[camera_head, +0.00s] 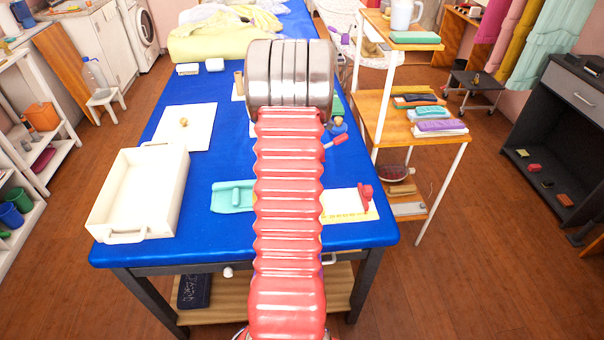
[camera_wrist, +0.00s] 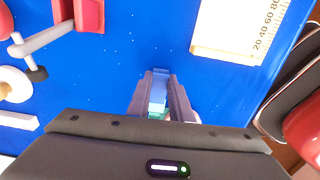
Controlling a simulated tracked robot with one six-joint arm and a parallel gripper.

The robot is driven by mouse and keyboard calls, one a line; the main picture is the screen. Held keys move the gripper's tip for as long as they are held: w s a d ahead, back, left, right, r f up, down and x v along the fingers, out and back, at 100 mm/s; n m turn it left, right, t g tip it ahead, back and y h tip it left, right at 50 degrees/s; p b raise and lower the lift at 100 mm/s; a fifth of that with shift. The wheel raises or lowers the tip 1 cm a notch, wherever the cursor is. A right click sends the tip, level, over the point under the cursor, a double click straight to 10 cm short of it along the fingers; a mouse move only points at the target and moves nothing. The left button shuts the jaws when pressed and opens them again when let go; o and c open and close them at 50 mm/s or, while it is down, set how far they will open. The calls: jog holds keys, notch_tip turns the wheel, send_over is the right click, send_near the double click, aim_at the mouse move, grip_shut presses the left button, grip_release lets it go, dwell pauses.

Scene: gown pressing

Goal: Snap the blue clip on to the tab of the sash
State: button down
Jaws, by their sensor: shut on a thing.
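My gripper (camera_wrist: 160,80) shows in the wrist view, low over the blue table. It is shut on a light blue piece, which I take to be the blue clip (camera_wrist: 158,92), with only a narrow part showing between the fingers. A bit of teal shows below it between the fingers; I cannot tell what it belongs to. In the head view my red arm hides my gripper and the clip. I cannot make out the sash or its tab in either view.
A white tray (camera_head: 106,205) stands on the blue table (camera_head: 205,238) at left. A teal holder (camera_head: 219,197) lies left of my arm. A pale board (camera_head: 340,203) with a scale lies right of it; a scaled board (camera_wrist: 225,35) shows in the wrist view, near a red block (camera_wrist: 91,14).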

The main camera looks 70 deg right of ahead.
jog(key=shift+w+a, duration=0.1)
jog(key=shift+w, duration=0.1)
jog(key=shift+w+a, duration=0.2)
jog(key=shift+w, duration=0.1)
dwell(0.4)
jog(key=c, duration=1.5)
grip_release()
notch_tip(320, 180, up, 14)
jog(key=shift+f, duration=0.15)
